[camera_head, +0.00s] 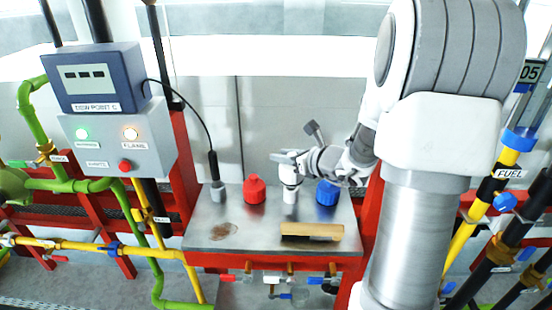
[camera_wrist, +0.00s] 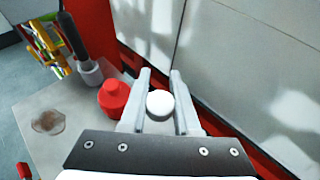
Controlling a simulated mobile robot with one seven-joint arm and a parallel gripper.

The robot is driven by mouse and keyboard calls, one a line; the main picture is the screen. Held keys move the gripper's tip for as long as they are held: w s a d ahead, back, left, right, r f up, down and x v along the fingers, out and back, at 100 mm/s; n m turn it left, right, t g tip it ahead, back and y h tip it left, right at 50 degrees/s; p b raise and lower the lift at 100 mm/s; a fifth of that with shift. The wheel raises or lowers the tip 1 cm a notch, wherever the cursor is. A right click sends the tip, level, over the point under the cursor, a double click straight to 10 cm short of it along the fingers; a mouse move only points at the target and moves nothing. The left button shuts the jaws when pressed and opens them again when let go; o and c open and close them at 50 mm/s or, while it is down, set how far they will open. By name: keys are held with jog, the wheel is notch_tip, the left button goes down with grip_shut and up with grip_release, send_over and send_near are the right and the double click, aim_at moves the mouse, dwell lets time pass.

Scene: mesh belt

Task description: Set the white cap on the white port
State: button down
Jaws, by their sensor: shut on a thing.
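The white cap (camera_head: 289,174) is between the fingers of my gripper (camera_head: 286,158), which is shut on it. The narrower white port (camera_head: 290,196) stands upright on the metal table directly below the cap. The cap looks in line with the port; I cannot tell whether it is fully seated. In the wrist view the round top of the white cap (camera_wrist: 160,103) shows between the two fingers of my gripper (camera_wrist: 159,76), and the port is hidden beneath it.
A red cap (camera_head: 254,190) stands left of the port and a blue cap (camera_head: 327,192) close on its right. A grey probe with a cable (camera_head: 217,192) stands further left. A wooden block (camera_head: 312,231) and a brown stain (camera_head: 222,231) are at the front of the metal table (camera_head: 265,238).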

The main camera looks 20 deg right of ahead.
aim_at(300, 181)
jog(key=shift+f+b, duration=2.05)
jog(key=shift+f, duration=0.85)
jog(key=shift+b, duration=0.4)
jog(key=shift+f+b, duration=0.7)
jog(key=shift+b, duration=0.05)
jog(key=c, duration=0.9)
grip_release()
jog(key=shift+p+v, duration=1.85)
jog(key=shift+v, duration=3.7)
jog(key=shift+r, duration=0.1)
